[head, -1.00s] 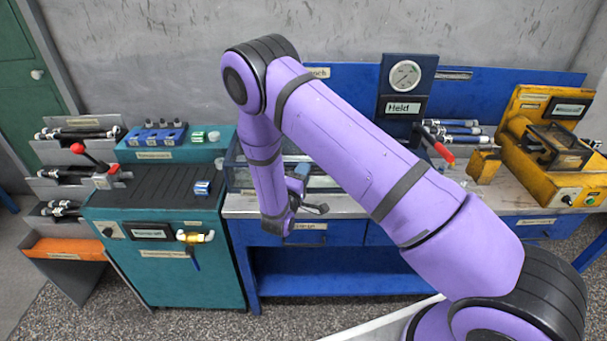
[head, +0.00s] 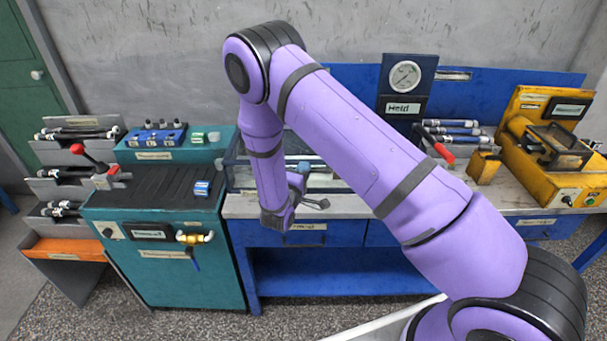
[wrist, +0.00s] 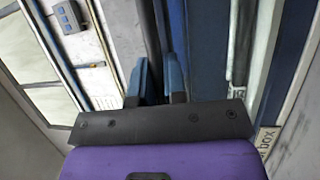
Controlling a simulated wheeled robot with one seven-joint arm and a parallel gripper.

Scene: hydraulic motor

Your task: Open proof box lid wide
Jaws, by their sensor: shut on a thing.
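The proof box (head: 240,177), a clear-walled case with a dark frame, sits on the bench behind my arm, which hides much of it. How far its lid stands open cannot be told in the head view. My gripper (head: 318,204) is low in front of the box, at the bench's front edge in the picture. In the wrist view the two blue fingers of my gripper (wrist: 158,82) are close together on a narrow dark bar, which seems to belong to the lid. Long blue and dark rails run beside it.
A grey block with blue buttons (wrist: 66,17) lies left of the fingers. A teal cabinet (head: 180,275) with a yellow valve stands left of the bench. A gauge panel (head: 405,76), red-handled lever (head: 441,150) and yellow machine (head: 540,180) stand to the right.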

